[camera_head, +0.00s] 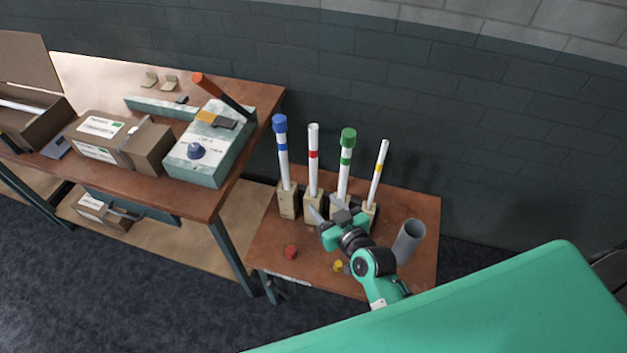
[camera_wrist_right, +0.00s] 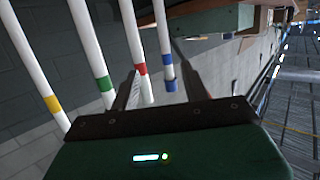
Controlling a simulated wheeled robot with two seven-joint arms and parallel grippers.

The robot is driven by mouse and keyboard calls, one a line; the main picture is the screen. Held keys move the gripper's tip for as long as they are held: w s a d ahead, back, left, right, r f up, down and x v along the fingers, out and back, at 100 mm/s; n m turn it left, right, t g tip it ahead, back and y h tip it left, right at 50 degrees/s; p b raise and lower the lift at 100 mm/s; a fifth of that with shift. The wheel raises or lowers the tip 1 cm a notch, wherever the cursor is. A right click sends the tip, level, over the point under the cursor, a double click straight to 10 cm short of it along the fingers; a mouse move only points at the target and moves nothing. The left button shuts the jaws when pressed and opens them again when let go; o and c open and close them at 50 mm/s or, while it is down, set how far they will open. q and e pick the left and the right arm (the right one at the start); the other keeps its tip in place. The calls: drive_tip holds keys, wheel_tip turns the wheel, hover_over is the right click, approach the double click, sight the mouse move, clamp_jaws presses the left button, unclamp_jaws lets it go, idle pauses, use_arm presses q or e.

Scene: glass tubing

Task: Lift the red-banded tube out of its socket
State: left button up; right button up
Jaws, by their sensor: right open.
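The red-banded tube (camera_head: 313,155) is white, uncapped and upright in a wooden socket block (camera_head: 313,203), second from the left in a row. It also shows in the right wrist view (camera_wrist_right: 131,38), with its red band near the left finger. My right gripper (camera_head: 325,212) is open, low in front of the blocks by the red-banded tube. In the wrist view, its fingers (camera_wrist_right: 155,60) spread with the red-banded and blue-banded tubes appearing between them. I cannot tell whether a finger touches a tube. My left gripper is not in view.
The blue-capped tube (camera_head: 282,150) stands left; the green-capped tube (camera_head: 345,165) and yellow-banded tube (camera_head: 379,170) stand right. A red cap (camera_head: 291,252), yellow cap (camera_head: 338,266) and grey cup (camera_head: 409,240) are on the small table (camera_head: 268,238). A workbench (camera_head: 262,97) with boxes is left.

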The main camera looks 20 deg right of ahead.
sight(315, 157)
drive_tip(key=w+t+h, duration=0.1)
drive_tip(key=w, duration=0.3)
drive_tip(key=w+d+r+m+t+h+p, duration=0.1)
drive_tip(key=w, duration=0.3)
drive_tip(key=w+d+m+t+h+p, duration=0.1)
drive_tip(key=w, duration=0.3)
drive_tip(key=shift+d+r, duration=0.15)
drive_tip(key=shift+d, duration=0.05)
drive_tip(key=shift+w+a+f+p, duration=0.1)
drive_tip(key=shift+w+p, duration=0.35)
drive_tip(key=shift+w, duration=0.85)
drive_tip(key=shift+w+a+f+p, duration=0.1)
drive_tip(key=shift+w+p, duration=0.3)
drive_tip(key=shift+w, duration=0.9)
clamp_jaws()
